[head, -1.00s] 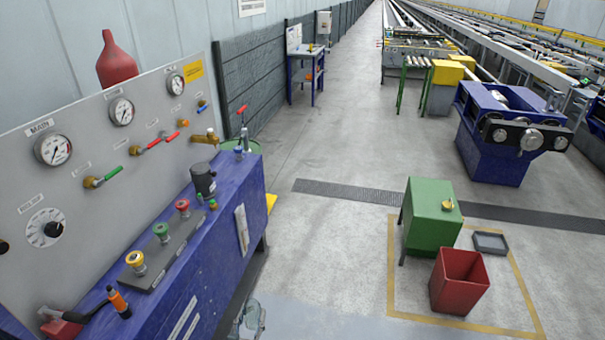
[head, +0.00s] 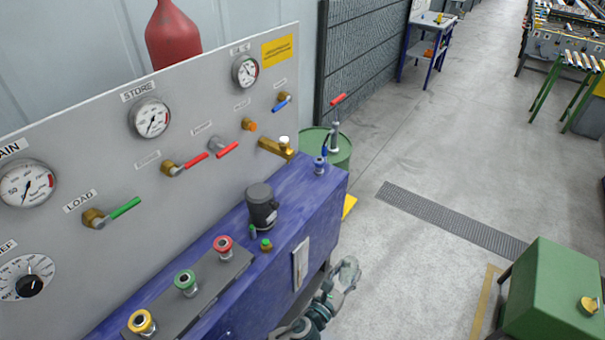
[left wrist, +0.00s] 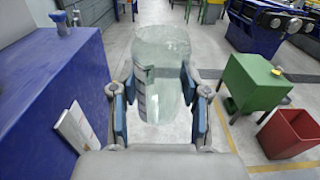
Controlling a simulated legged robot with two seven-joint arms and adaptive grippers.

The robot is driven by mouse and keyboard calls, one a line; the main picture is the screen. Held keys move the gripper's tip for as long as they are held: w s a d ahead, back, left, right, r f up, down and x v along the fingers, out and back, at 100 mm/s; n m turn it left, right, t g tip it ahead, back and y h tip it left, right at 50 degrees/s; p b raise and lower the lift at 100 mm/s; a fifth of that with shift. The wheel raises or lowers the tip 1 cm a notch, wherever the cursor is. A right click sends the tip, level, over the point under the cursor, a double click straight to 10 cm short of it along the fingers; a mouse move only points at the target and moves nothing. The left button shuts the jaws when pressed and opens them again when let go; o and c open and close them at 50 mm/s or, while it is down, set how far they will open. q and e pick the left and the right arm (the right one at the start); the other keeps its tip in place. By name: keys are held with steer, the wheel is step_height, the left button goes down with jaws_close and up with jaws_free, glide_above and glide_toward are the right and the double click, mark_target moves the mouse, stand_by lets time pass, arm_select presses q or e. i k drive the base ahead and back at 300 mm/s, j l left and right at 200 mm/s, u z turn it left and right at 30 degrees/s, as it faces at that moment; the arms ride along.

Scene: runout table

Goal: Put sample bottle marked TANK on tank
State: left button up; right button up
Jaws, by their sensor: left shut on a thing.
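My left gripper (head: 338,284) is beside the front face of the long blue cabinet (head: 328,190), below the level of its top. In the left wrist view its two blue-padded fingers (left wrist: 158,104) are shut on a clear glass bottle (left wrist: 160,72), which is held upright over the floor. The bottle also shows in the head view (head: 348,270), small and partly hidden by the gripper. A striped band shows on its side, but I cannot read any mark. The blue cabinet may be the tank; I see no label that says so. My right gripper is not in view.
On the cabinet top stand a dark cylindrical motor (head: 262,207) and a block with yellow, green and red knobs (head: 190,295). A gauge panel (head: 100,180) rises behind. A green drum (head: 338,148) stands past the far end. A green box (head: 555,290) stands at right, with clear floor between.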

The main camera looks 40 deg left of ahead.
mark_target(289, 194)
steer(key=i, duration=1.8)
steer(key=i+u, duration=0.2)
steer(key=u, duration=0.3)
steer(key=i+u, duration=0.15)
steer(key=u, duration=0.35)
steer(key=i+l+u, duration=0.15)
steer(key=u, duration=0.35)
steer(key=l+u, duration=0.1)
steer(key=u, duration=0.4)
